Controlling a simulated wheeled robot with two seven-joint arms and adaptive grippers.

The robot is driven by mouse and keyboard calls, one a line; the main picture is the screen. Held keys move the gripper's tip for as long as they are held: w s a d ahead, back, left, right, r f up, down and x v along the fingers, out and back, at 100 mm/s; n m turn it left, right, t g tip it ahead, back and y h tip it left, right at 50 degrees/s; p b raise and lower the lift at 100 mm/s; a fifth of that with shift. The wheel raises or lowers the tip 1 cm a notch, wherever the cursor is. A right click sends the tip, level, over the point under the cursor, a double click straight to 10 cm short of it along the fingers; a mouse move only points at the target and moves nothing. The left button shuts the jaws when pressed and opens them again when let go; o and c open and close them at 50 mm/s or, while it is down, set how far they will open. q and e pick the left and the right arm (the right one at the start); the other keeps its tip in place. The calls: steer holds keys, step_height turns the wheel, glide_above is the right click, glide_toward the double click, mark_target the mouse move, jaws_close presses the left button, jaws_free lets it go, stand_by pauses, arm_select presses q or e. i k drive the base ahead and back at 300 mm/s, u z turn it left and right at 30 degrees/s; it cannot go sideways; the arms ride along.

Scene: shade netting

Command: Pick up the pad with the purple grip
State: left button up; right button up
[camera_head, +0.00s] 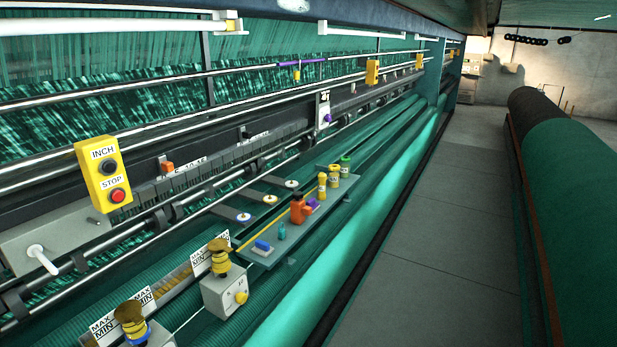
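A small purple piece (314,203), which looks like the purple grip of a pad, lies on the narrow green-grey shelf (291,247) along the front of the machine. It sits just right of an orange object (299,209), which partly covers it, so the pad's base is hard to make out. A similar pad with a blue grip (263,245) lies nearer on the same shelf. Neither of my grippers is in view.
The shelf also holds a small teal item (282,232) and yellow containers (322,185), one green-topped. A yellow INCH/STOP box (103,173) and grey tension units (224,292) stand nearby. Green rolls (575,190) line the right. The grey aisle floor (440,240) is clear.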

mark_target(311, 202)
steer(key=z, duration=1.2)
steer(key=i, duration=5.05)
steer(key=u, duration=3.4)
steer(key=i, duration=0.2)
steer(key=z, duration=0.05)
